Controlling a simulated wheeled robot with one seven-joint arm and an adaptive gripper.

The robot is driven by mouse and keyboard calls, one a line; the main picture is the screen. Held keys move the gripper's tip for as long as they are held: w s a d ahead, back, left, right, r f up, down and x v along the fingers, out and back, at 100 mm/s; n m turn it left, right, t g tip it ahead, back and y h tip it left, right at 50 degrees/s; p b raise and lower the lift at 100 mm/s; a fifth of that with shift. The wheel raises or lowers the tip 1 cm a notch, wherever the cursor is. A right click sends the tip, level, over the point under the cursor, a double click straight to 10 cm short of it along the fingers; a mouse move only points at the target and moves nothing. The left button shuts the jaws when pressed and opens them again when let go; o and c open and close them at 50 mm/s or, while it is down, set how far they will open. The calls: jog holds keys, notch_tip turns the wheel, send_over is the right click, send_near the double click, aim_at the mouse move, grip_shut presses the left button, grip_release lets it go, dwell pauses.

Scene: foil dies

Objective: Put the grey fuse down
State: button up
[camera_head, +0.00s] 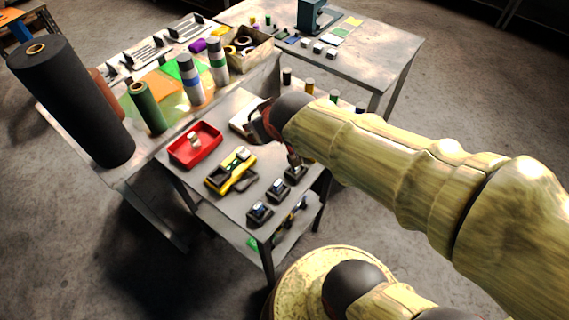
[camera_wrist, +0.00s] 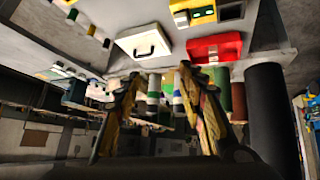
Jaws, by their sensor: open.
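My gripper (camera_head: 262,122) is over the grey table in the head view, its fingers partly hidden behind the wrist. In the wrist view my gripper (camera_wrist: 160,74) has its two fingers spread, with nothing held between them. A small pale grey cylinder (camera_head: 194,142) stands inside the red tray (camera_head: 182,157); it looks like the grey fuse, but is too small to be sure. The gripper is to the right of the tray and apart from it. The red tray also shows in the wrist view (camera_wrist: 215,47), where no fuse can be made out.
A yellow and black device (camera_head: 232,170) lies on the table, with black blocks (camera_head: 260,212) near the front edge. A white case (camera_wrist: 145,43) lies beside the tray. Tall rolls, including a black one (camera_head: 72,100), stand on the neighbouring bench at left.

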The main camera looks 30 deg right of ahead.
jog(key=s+a+r+g+y, duration=0.1)
jog(key=s+a+r+g, duration=0.1)
jog(key=s, duration=1.3)
jog(key=shift+a+r+m+g, duration=0.15)
jog(key=shift+r+m+g, duration=0.15)
jog(key=shift+r+g, duration=0.2)
